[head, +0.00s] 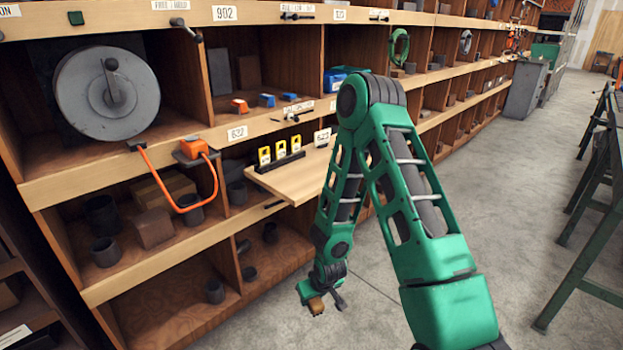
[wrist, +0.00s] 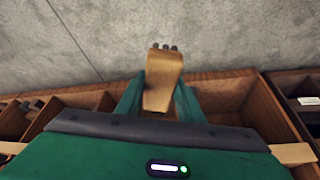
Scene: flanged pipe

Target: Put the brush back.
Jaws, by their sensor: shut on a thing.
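My gripper (head: 312,294) is low in front of the shelving, beneath and to the right of the pull-out board. It is shut on the brush (head: 317,306), which shows as a small wooden piece in the head view. In the wrist view, the brush (wrist: 162,82) is a tan wooden block with several dark tufts at its far end, held between the green fingers of my gripper (wrist: 160,100). The part of the brush nearest my palm is hidden. The brush appears clear of the shelves, over the concrete floor.
A pull-out board (head: 305,180) juts from the shelving and bears a black rack (head: 279,162) with several yellow-and-white items. An orange cable (head: 160,187) hangs in front of the left compartments. Green trestles (head: 590,190) stand at right. The floor (head: 505,195) between is clear.

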